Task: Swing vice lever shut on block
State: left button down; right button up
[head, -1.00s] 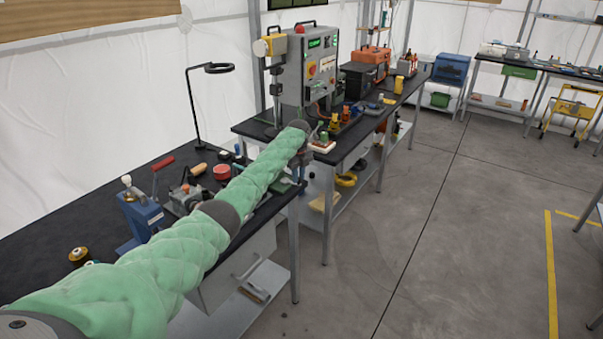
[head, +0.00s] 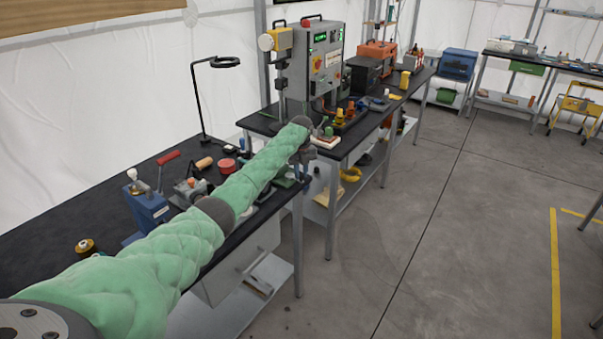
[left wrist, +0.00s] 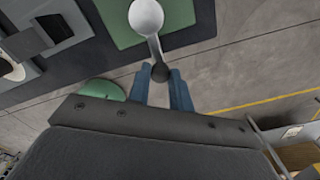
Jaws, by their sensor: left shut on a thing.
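In the left wrist view, the two blue fingers of my left gripper (left wrist: 160,84) are shut around the dark knob (left wrist: 160,72) at the end of a lever. The lever's metal rod (left wrist: 153,45) runs up the picture to a pale rounded end (left wrist: 146,16), over a green mat (left wrist: 185,14). In the head view, my green-sleeved left arm reaches over the bench and its far end hides the lever and most of what is around the left gripper (head: 303,150). I cannot make out the block or the vice jaws for certain. My right gripper is not in view.
The near black bench (head: 60,228) holds a blue device (head: 147,208), a red-handled tool (head: 168,157), a red round tin (head: 228,165) and a ring lamp (head: 226,62). A grey control cabinet (head: 318,62) stands on the bench behind. The floor (head: 440,230) on the right is clear.

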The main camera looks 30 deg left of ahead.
pick_arm(q)
jog(key=c, duration=1.3)
grip_release()
jog(key=shift+a+r, duration=0.2)
jog(key=shift+r, duration=0.05)
jog(key=shift+o, duration=0.2)
jog(key=shift+s, duration=0.1)
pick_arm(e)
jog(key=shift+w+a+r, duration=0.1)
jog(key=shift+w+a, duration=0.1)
pick_arm(q)
jog(key=shift+f, duration=0.1)
jog(key=shift+d, duration=0.1)
jog(key=shift+r, duration=0.25)
notch_tip(320, 180, up, 5)
jog(key=b, duration=0.2)
jog(key=shift+r+b, duration=0.2)
jog(key=shift+b, duration=0.15)
jog(key=shift+r, duration=1)
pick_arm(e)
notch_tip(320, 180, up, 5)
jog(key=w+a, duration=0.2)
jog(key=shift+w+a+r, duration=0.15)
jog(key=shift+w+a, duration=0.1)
